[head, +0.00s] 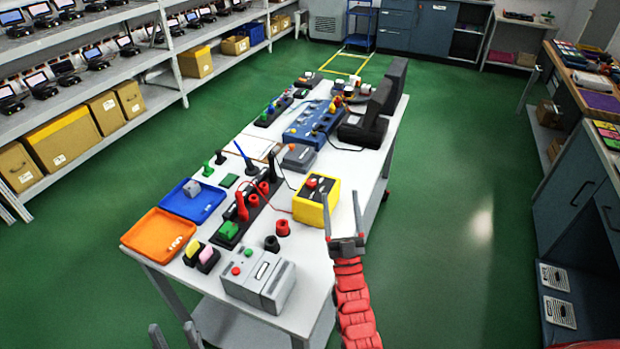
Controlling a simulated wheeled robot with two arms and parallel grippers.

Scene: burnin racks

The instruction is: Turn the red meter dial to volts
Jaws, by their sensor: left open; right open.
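The yellow meter (304,213) stands on the white table, right of its middle. A red round part, which looks like its dial (312,181), sits on its top. The dial's pointer and any volts marking are too small to read. A red and a black lead run from near the meter to the left. My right gripper (342,193) is open and empty, just right of the meter, with its fingers pointing away from me; I see no contact with the dial. My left gripper (172,327) is open at the bottom edge, in front of the table; only its fingertips show.
The white table (330,262) also carries an orange tray (150,238), a blue tray (180,207), a grey box with buttons (245,283), a black strip with colored plugs, and a blue panel (312,124). Racks stand left. Green floor is clear on the right.

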